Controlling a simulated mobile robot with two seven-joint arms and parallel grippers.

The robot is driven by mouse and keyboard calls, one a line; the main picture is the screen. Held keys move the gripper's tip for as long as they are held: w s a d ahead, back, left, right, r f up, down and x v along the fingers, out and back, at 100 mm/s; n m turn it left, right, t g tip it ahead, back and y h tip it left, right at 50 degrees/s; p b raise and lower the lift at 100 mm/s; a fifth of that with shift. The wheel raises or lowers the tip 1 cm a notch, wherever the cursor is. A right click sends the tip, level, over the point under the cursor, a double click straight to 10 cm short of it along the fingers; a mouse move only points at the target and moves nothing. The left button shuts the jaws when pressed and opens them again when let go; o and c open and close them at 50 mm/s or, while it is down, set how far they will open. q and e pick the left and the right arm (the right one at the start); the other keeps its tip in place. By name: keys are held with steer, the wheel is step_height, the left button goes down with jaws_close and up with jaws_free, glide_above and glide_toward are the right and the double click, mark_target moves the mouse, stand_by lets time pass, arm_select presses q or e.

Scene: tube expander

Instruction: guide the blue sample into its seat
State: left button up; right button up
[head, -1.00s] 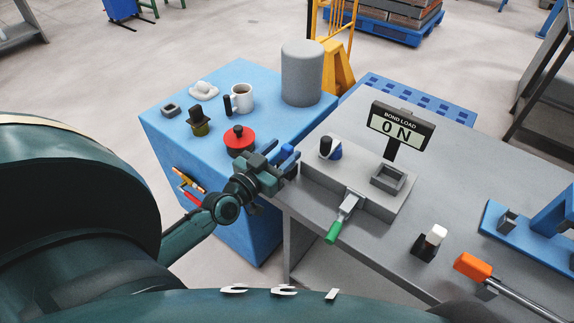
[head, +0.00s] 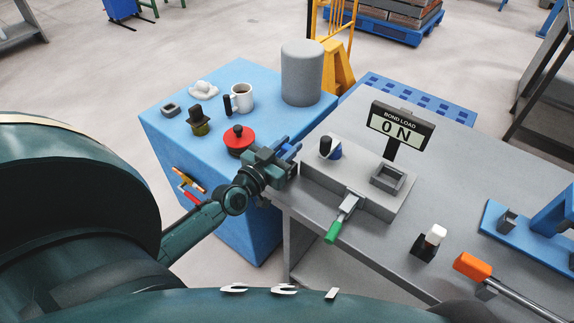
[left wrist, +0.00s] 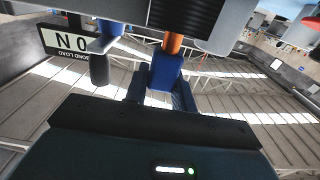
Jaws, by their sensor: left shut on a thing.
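My left gripper (head: 284,160) is at the left edge of the grey fixture (head: 318,184), over the gap between the two benches. It is shut on the blue sample (head: 291,149), which sticks out past the fingers. The left wrist view also shows the blue sample (left wrist: 165,70) between the fingers, with an orange piece in line beyond it. The fixture carries a black knob (head: 325,146) with a blue and white part beside it, and a square grey holder (head: 388,178). The sample is apart from the square holder. My right gripper is out of view.
A green-handled lever (head: 335,230) sticks out in front. A red-topped pot (head: 239,139), mug (head: 242,97) and grey cylinder (head: 302,73) stand on the blue bench (head: 177,112). An orange-handled tool (head: 473,265) is at right.

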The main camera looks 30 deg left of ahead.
arm_select(q)
jaws_close()
steer(key=shift+r, duration=0.1)
steer(key=shift+r, duration=0.35)
step_height(320, 180, up, 5)
steer(key=p, duration=0.2)
steer(key=shift+p, duration=0.35)
step_height(320, 180, up, 4)
steer(key=shift+f+p, duration=0.2)
steer(key=shift+p, duration=0.3)
steer(key=shift+r, duration=0.3)
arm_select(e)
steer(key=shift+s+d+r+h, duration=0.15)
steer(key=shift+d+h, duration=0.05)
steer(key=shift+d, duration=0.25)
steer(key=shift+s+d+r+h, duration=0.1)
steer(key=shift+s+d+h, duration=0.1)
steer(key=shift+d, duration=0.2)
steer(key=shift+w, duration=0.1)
